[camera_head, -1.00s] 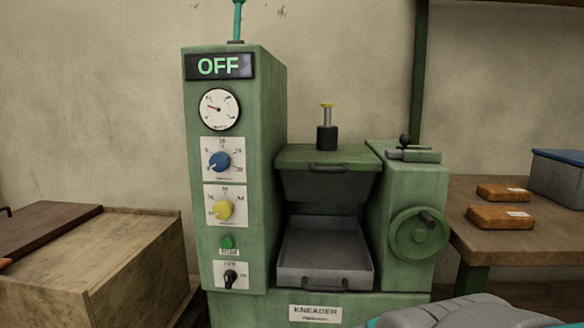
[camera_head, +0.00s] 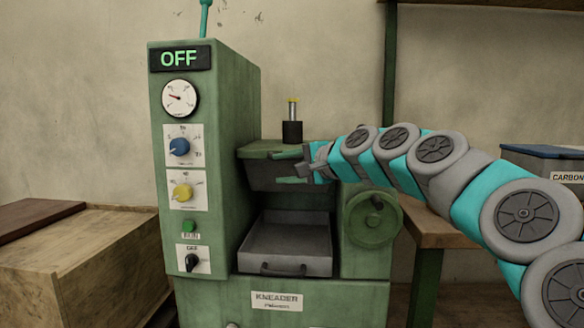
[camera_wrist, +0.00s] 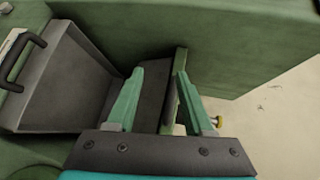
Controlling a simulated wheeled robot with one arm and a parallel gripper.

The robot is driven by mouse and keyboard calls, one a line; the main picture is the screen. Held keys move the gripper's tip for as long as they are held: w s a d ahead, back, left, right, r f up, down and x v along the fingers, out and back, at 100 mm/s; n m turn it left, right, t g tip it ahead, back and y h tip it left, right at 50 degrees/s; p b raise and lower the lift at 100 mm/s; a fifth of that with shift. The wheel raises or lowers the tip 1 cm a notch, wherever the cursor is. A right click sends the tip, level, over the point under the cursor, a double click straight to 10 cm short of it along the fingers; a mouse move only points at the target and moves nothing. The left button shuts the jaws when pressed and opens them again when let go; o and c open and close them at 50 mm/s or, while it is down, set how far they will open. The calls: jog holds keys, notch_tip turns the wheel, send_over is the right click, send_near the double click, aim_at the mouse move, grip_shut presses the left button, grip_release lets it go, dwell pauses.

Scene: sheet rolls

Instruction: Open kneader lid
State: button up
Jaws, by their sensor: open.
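The kneader (camera_head: 205,110) is a green machine whose display reads OFF. Its lid (camera_head: 258,148) has a green top plate with a dark grey box below, and looks closed above the grey tray (camera_head: 290,243). My gripper (camera_head: 284,167) is open at the lid's front, one finger near the top plate and one lower. In the wrist view my open fingers (camera_wrist: 160,73) point at the lid, whose green plate edge (camera_wrist: 180,62) appears close to the right finger. The lid's front handle is hidden by my gripper. I cannot tell whether the fingers touch anything.
A black post with a yellow tip (camera_head: 292,120) stands above the lid. A green handwheel (camera_head: 370,218) is at the right, below my arm. A wooden crate (camera_head: 110,255) stands left. A wooden table (camera_head: 432,235) with a grey bin (camera_head: 545,165) is at the right.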

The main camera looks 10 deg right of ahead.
jog(key=w+d+r+m+t, duration=0.1)
jog(key=w+d+r+m, duration=0.15)
jog(key=d, duration=0.25)
jog(key=shift+n+h, duration=0.25)
jog(key=shift+h, duration=0.05)
jog(key=shift+x, duration=3.85)
jog(key=shift+s+a+f, duration=0.1)
grip_shut()
